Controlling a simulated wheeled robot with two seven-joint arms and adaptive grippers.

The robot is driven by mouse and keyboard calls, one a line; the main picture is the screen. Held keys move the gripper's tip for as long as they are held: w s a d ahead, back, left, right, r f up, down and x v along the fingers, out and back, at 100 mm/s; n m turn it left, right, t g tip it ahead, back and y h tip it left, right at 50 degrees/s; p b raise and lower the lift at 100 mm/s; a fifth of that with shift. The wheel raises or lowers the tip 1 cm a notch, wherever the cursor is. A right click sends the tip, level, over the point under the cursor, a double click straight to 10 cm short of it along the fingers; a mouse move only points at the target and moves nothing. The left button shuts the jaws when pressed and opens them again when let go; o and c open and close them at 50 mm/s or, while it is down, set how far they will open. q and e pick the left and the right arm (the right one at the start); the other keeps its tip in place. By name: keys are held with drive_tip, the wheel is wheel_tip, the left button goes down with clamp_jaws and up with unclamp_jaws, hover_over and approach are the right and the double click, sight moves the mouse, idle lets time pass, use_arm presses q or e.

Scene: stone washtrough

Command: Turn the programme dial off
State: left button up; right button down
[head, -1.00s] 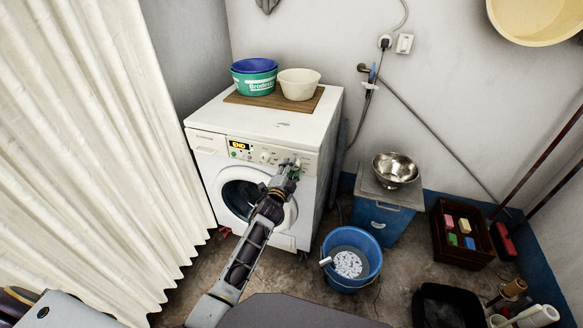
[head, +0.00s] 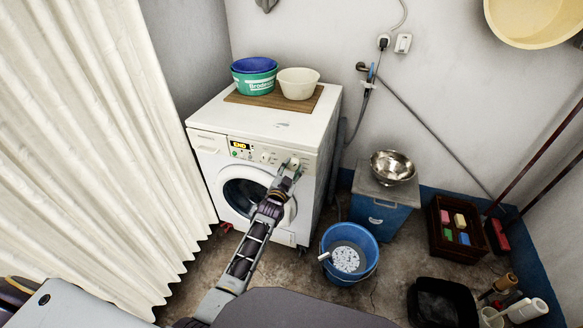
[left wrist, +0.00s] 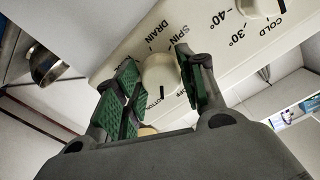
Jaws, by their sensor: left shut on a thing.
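The washing machine (head: 250,160) is white, with a round door and a lit display (head: 240,146) that appears to read END. The programme dial (left wrist: 159,76) is a white knob on the panel, with DRAIN, SPIN and OFF printed around it. My left gripper (head: 292,164) is at the right part of the panel. In the left wrist view its green-padded fingers (left wrist: 160,83) are shut on the programme dial, one on each side. My right gripper is not in view.
A second dial (left wrist: 264,6) with temperature marks sits beside the programme dial. Basins (head: 254,76) stand on a board on the machine. A blue bucket (head: 372,262), a blue box (head: 378,218) and a crate (head: 442,240) stand to the right; a curtain (head: 85,150) hangs left.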

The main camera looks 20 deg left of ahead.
use_arm(q)
drive_tip(key=shift+n, duration=0.5)
drive_tip(key=n+p, duration=0.1)
drive_tip(key=n, duration=0.2)
drive_tip(key=shift+p, duration=0.4)
drive_tip(key=shift+d+n+p, duration=0.15)
drive_tip(key=shift+n+p, duration=0.4)
drive_tip(key=shift+n, duration=1.35)
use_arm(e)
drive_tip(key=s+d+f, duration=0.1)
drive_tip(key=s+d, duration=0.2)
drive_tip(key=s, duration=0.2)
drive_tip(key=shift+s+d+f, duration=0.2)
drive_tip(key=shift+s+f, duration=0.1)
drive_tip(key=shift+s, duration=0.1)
use_arm(q)
drive_tip(key=o, duration=1)
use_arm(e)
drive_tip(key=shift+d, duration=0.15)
use_arm(q)
drive_tip(key=shift+s, duration=0.1)
drive_tip(key=s, duration=1.1)
drive_tip(key=shift+s+a, duration=0.2)
drive_tip(key=shift+s, duration=0.15)
